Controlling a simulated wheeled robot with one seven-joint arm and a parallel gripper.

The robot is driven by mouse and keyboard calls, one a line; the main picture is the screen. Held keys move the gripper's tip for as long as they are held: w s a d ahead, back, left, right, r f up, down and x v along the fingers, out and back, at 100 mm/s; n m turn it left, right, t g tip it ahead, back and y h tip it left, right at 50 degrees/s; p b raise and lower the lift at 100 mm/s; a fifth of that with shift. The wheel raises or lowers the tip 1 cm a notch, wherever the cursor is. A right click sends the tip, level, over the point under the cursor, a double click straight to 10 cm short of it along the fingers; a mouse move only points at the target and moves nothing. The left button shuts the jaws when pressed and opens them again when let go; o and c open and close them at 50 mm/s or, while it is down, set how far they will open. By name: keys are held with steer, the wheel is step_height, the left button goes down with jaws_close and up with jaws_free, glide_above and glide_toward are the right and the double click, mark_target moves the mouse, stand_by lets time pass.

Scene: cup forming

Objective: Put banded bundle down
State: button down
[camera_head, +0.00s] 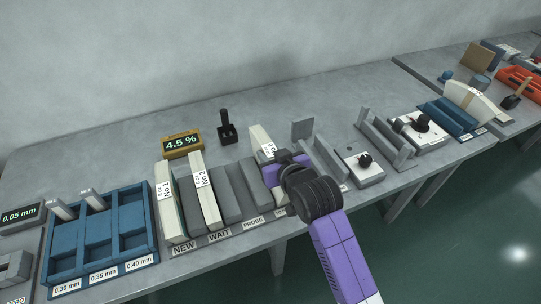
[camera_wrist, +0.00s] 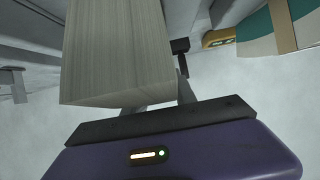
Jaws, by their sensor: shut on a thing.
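My gripper (camera_head: 278,165) is shut on a pale cream bundle (camera_head: 259,137) with a white label, over the bench just right of the grey slots. In the wrist view the same bundle (camera_wrist: 115,52) is a long pale block with fine layered lines, between the fingers of my gripper (camera_wrist: 155,105). My gripper and wrist hide its lower part in the head view, so I cannot tell whether it touches anything beneath. Two similar bundles stand to the left: No 1 (camera_head: 172,205) above the NEW label and No 2 (camera_head: 205,190) above the WAIT label.
The grey PROBE slot (camera_head: 253,186) looks empty. A blue tray (camera_head: 65,241) is at the left, with a gold 4.5 % display (camera_head: 182,144) and a black stand (camera_head: 227,133) behind. A grey fixture (camera_head: 325,160) and a white device with a black knob (camera_head: 360,168) stand at the right.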

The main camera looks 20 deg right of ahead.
steer(key=shift+f, duration=0.2)
steer(key=shift+f, duration=0.1)
steer(key=shift+f, duration=0.15)
steer(key=c, duration=1)
jaws_free()
steer(key=shift+r, duration=0.2)
steer(key=shift+s, duration=0.35)
steer(key=v, duration=1.1)
steer(key=shift+s+r, duration=0.1)
